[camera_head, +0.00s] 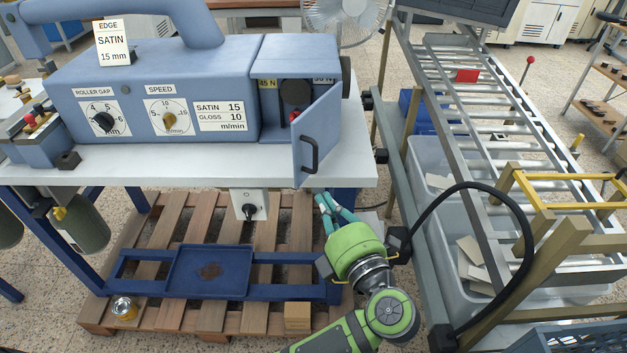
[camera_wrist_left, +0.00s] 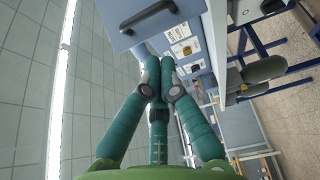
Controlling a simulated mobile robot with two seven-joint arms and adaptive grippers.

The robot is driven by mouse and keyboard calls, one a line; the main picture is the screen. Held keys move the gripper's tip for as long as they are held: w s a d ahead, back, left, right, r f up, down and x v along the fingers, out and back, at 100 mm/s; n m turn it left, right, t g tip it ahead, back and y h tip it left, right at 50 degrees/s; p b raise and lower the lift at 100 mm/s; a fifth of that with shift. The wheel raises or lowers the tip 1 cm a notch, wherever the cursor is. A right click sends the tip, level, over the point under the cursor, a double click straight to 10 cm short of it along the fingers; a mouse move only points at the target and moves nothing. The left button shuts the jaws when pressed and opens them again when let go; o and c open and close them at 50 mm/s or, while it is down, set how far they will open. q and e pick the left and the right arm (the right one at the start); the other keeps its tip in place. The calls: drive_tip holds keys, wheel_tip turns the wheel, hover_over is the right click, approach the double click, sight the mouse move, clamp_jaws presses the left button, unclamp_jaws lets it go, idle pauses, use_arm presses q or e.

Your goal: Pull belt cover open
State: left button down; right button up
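The belt cover (camera_head: 318,130) is a blue-grey hinged door at the right end of the blue machine. It stands ajar, swung out toward me, showing dark round parts and a red knob behind it. Its black bar handle (camera_head: 309,155) is on its outer face and also shows at the top of the left wrist view (camera_wrist_left: 147,15). My left gripper (camera_head: 326,198) has teal fingers and is just below the cover, apart from the handle and holding nothing visible. Its fingertips (camera_wrist_left: 159,65) lie close together in the left wrist view; their opening is unclear. My right gripper is not in view.
The machine stands on a white-topped table (camera_head: 200,165), its right edge close to my left gripper. A roller conveyor (camera_head: 480,110) with grey bins (camera_head: 430,165) is on the right. A wooden pallet (camera_head: 190,225) lies below the table. A black switch (camera_head: 250,211) hangs under the tabletop.

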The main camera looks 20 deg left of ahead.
use_arm(q)
drive_tip(key=p, duration=0.2)
approach(300, 162)
drive_tip(key=x, duration=0.5)
drive_tip(key=shift+w+a+r, duration=0.15)
drive_tip(key=shift+a+r, duration=0.05)
drive_tip(key=shift+a, duration=0.05)
drive_tip(key=shift+w+a+f, duration=0.1)
drive_tip(key=shift+w+a, duration=0.25)
drive_tip(key=shift+w, duration=0.05)
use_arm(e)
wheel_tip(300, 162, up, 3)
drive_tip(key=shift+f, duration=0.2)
use_arm(q)
drive_tip(key=shift+d+p, duration=0.1)
drive_tip(key=shift+p, duration=0.2)
